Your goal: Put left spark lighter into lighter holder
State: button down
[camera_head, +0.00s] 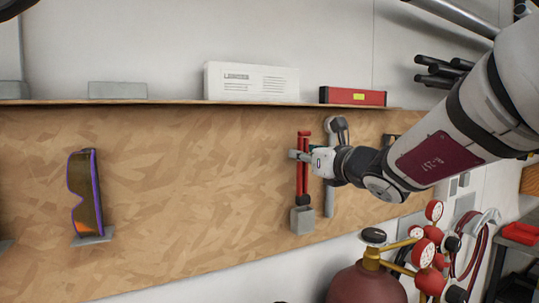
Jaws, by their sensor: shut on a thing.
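The spark lighter (300,181) is red, with two long upright bars and a dark lower end. My gripper (299,156) is shut on it at its upper part, in front of the chipboard panel. A small grey box-shaped holder (303,220), which looks like the lighter holder, is on the panel directly below. The lighter's dark lower end is at or just above the holder's top edge; I cannot tell whether it is inside. The gripper hides part of the lighter's bars.
A grey long-handled tool (329,199) hangs close to the right, partly behind my gripper. Goggles (85,193) sit on a grey support at left. A red gas cylinder (366,287) with gauges stands below right. The panel's middle is clear.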

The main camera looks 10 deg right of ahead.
jog(key=shift+f+b, duration=1.6)
jog(key=shift+f, duration=1.05)
jog(key=shift+f+b, duration=0.5)
jog(key=shift+f, duration=0.15)
jog(key=c, duration=1.3)
grip_release()
jog(key=shift+c, duration=0.2)
jog(key=v, duration=1.2)
